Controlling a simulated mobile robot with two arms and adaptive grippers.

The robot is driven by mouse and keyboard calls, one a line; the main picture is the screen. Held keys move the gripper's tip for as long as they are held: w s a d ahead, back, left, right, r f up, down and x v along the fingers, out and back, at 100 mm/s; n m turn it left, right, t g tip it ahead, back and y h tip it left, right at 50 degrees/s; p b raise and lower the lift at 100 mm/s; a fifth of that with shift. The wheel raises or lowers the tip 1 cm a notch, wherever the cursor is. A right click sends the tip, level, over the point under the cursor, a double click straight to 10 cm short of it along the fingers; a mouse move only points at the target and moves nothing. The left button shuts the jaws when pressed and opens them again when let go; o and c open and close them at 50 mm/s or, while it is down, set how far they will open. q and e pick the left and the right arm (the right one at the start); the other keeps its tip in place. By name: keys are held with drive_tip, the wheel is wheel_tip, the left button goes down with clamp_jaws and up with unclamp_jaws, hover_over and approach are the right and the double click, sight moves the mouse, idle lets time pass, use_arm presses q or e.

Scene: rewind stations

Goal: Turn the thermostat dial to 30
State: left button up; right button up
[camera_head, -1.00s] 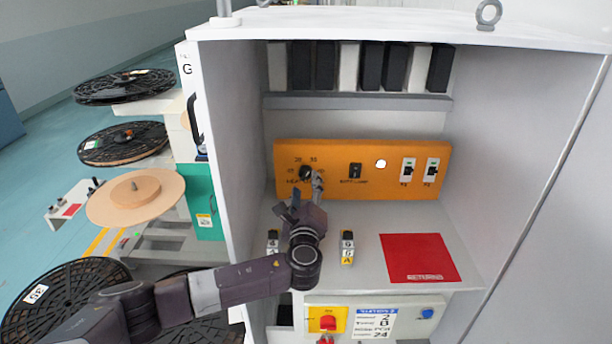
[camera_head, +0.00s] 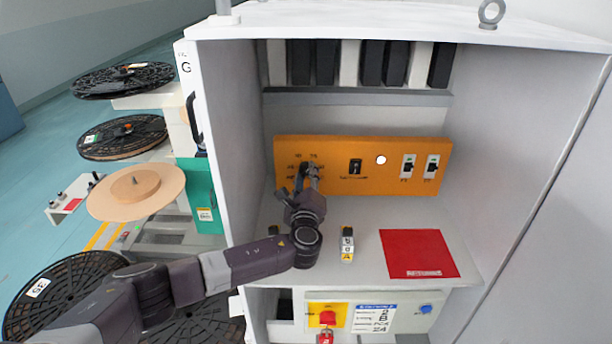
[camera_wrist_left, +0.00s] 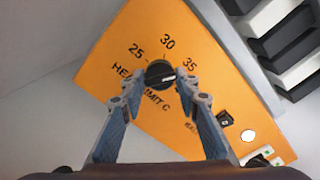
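The thermostat dial (camera_head: 304,168) is a round black knob on the orange panel (camera_head: 390,185), in the panel's left part. In the left wrist view the dial (camera_wrist_left: 160,73) has a white pointer mark that points right, past the 35 side of the scale. The numbers 25, 30 and 35 show around it, with 30 above the dial. My left gripper (camera_wrist_left: 160,92) is open, with one finger on either side of the dial. I cannot tell whether either finger touches it. In the head view my left gripper (camera_head: 310,178) partly covers the dial. My right gripper is not in view.
The panel also has a black rocker switch (camera_head: 355,167), a white lamp (camera_head: 381,160) and two breakers (camera_head: 419,167). The cabinet's left wall (camera_head: 232,140) is close to my left arm. A red mat (camera_head: 418,255) and a small block (camera_head: 347,244) lie on the shelf.

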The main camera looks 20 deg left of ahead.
use_arm(q)
drive_tip(key=c, duration=0.4)
drive_tip(key=shift+f+n+b, duration=0.2)
drive_tip(key=shift+n+b, duration=0.2)
drive_tip(key=shift+b, duration=0.35)
drive_tip(key=n+b, duration=0.7)
drive_tip(key=b, duration=0.2)
drive_tip(key=shift+f, duration=0.1)
drive_tip(key=shift+r+n+b, duration=0.15)
drive_tip(key=shift+n+b, duration=0.65)
drive_tip(key=shift+n, duration=0.25)
drive_tip(key=shift+r+n+b, duration=0.1)
drive_tip(key=shift+n+b, duration=0.65)
drive_tip(key=shift+n, duration=0.3)
drive_tip(key=o, duration=1.1)
drive_tip(key=shift+o, duration=0.2)
drive_tip(key=shift+r, duration=0.1)
